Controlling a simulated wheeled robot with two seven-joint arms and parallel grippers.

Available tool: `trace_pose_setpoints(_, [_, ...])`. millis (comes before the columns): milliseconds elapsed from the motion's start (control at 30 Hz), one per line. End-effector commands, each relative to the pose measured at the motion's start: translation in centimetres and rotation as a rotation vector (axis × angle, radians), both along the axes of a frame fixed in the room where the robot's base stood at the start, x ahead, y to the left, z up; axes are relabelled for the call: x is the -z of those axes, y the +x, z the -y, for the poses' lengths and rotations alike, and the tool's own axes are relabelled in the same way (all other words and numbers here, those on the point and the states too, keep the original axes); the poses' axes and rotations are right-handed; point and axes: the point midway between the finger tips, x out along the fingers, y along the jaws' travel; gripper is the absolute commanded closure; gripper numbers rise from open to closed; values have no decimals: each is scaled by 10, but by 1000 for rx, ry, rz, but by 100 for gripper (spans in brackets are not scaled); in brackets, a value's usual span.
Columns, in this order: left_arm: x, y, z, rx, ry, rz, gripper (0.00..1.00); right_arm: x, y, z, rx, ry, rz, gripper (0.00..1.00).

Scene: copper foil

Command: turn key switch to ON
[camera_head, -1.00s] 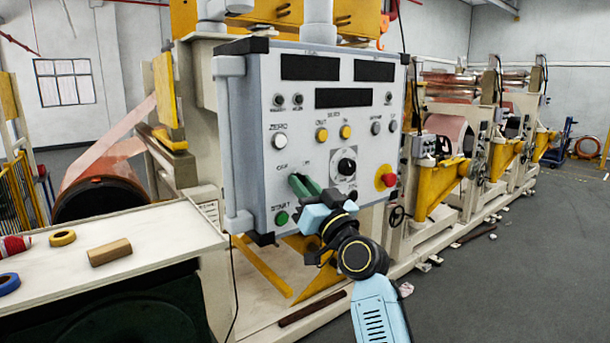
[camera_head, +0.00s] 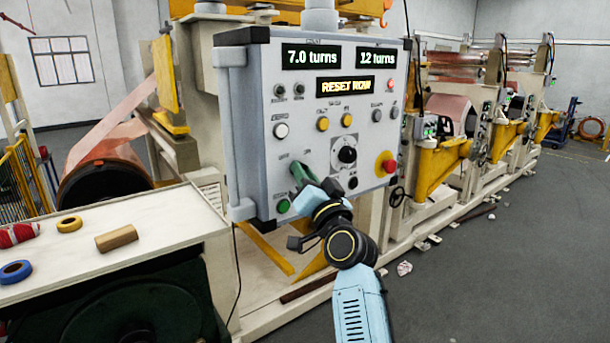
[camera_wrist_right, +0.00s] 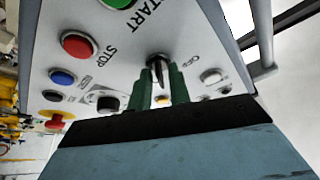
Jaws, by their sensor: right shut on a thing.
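The key switch (camera_wrist_right: 158,68) is on the grey control panel (camera_head: 262,100), and in the right wrist view its key stands between my green fingertips. My right gripper (camera_head: 302,175) reaches the panel's lower left part from below, and it also shows in the right wrist view (camera_wrist_right: 163,82). It is shut on the key. In the head view the fingers hide the key. The panel's displays are lit: the left one (camera_head: 311,57) reads 7.0 turns, the right one (camera_head: 376,58) reads 12 turns, and an amber text line (camera_head: 345,86) shows below. My left gripper is out of view.
A green START button (camera_head: 283,206) is just below my fingers. A black dial (camera_head: 347,155) and a red emergency stop (camera_head: 386,163) are to their right. A white table (camera_head: 150,215) with tape rolls and a brown block stands at the left. Open floor lies at the right.

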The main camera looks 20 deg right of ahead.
Motion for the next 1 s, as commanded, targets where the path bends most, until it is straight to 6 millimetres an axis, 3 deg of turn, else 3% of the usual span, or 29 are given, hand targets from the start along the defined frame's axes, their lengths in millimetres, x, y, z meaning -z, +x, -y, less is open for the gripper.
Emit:
trace_pose_setpoints(167, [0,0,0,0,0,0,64,1,0,0,-2,0,-3,100])
trace_pose_setpoints(200, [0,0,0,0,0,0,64,1,0,0,-2,0,-3,77])
trace_pose_setpoints(233, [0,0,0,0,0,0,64,1,0,0,-2,0,-3,74])
trace_pose_setpoints(667, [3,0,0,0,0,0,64,5,-9,1,-1,0,-1,74])
trace_pose_setpoints(1000, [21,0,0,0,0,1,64,28,-68,9,1,-1,-3,74])
